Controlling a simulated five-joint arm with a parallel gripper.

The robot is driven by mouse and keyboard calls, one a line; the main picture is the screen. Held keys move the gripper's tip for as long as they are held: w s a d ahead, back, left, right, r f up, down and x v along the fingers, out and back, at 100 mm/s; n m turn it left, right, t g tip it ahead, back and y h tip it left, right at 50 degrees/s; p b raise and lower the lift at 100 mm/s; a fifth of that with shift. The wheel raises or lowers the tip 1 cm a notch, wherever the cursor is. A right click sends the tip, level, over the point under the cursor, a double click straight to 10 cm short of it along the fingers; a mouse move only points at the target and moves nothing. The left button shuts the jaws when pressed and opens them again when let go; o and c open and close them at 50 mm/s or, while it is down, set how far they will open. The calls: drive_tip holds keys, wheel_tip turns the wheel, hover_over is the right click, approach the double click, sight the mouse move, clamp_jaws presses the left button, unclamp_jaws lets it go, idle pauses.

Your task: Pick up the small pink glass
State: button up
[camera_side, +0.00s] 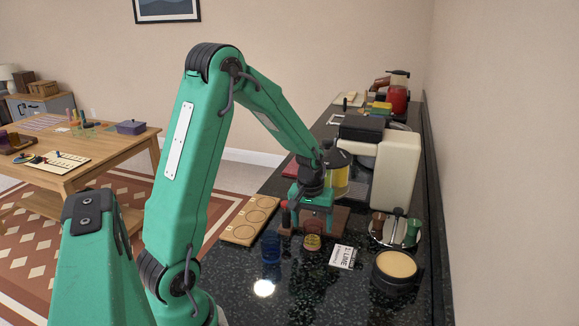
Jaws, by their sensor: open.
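My gripper (309,218) is low over the black speckled counter, pointing down with its jaws open. A small reddish-pink round item with a yellowish face (312,241) stands just below and in front of the jaws. It may be the pink glass, but it is too small to tell for sure. I cannot tell whether any of it is between the fingers, and the jaws hide what is behind them. A blue glass (270,247) stands to its left, apart from the gripper.
A wooden board with round recesses (250,219) lies left of the gripper. A cream machine (395,170) stands behind. The counter's near part is clear.

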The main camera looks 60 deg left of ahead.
drive_tip(key=shift+w+f, duration=0.15)
drive_tip(key=shift+f, duration=1.25)
drive_tip(key=shift+a, duration=0.1)
drive_tip(key=c, duration=1.2)
drive_tip(key=shift+r, duration=0.35)
drive_tip(key=shift+r, duration=0.3)
drive_tip(key=shift+s+d, duration=1.3)
drive_tip(key=shift+d, duration=0.05)
drive_tip(key=shift+s+d+r, duration=0.1)
drive_tip(key=shift+r, duration=6.7)
